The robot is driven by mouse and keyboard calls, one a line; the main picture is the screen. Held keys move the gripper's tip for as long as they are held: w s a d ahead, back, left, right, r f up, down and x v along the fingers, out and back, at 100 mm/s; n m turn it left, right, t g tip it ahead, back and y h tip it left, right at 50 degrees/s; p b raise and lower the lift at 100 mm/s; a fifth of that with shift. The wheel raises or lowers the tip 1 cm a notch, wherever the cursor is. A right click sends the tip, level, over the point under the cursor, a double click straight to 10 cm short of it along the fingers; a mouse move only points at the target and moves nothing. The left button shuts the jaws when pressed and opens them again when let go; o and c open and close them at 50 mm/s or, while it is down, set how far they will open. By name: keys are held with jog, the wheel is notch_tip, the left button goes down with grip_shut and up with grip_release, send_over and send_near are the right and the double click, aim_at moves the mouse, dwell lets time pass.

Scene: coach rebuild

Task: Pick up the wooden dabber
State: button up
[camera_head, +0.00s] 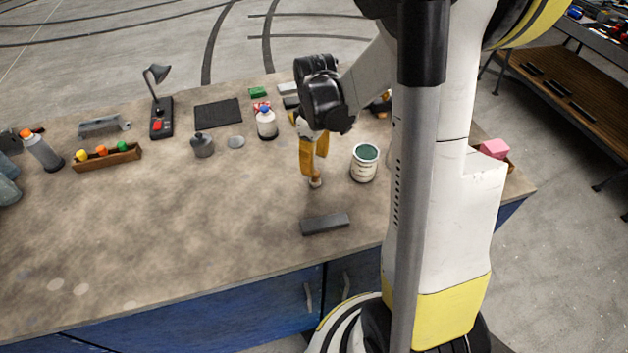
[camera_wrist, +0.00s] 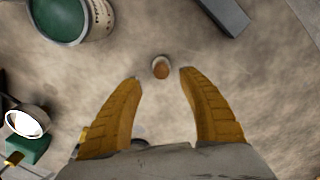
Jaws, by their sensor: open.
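The wooden dabber (camera_head: 315,182) stands on the workbench below my gripper in the head view. In the wrist view the dabber (camera_wrist: 160,68) is seen from above as a small round brown top with a pale rim. It lies just beyond and between my two yellow fingertips. My gripper (camera_head: 313,168) points down over the bench, and it also shows in the wrist view (camera_wrist: 160,76). The fingers are open with nothing between them. In the head view the fingers hide part of the dabber, and I cannot tell its full height.
A green-topped paint can (camera_head: 364,164) stands close to the right of my gripper. A grey block (camera_head: 325,223) lies nearer the bench's front edge. A white bottle (camera_head: 267,124) and a dark grey bottle (camera_head: 202,146) stand to the left.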

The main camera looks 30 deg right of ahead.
aim_at(315, 172)
notch_tip(315, 172, down, 5)
jog(key=shift+s+b, duration=0.15)
jog(key=shift+b, duration=0.85)
jog(key=shift+r, duration=0.1)
jog(key=shift+c, duration=0.5)
grip_shut()
jog(key=shift+r, duration=0.1)
notch_tip(315, 172, up, 4)
jog(key=shift+r+p, duration=0.25)
jog(key=shift+p, duration=0.85)
jog(key=s+d+r+p, duration=0.1)
jog(key=d+r, duration=0.1)
jog(key=d, duration=0.1)
jog(key=s+d+r, duration=0.2)
jog(key=d, duration=0.2)
jog(key=s+d+r+p, duration=0.1)
jog(key=s+d+r, duration=0.1)
jog(key=d, duration=0.1)
jog(key=shift+s+d+r+p, duration=0.15)
jog(key=shift+d+p, duration=0.05)
jog(key=shift+p, duration=0.1)
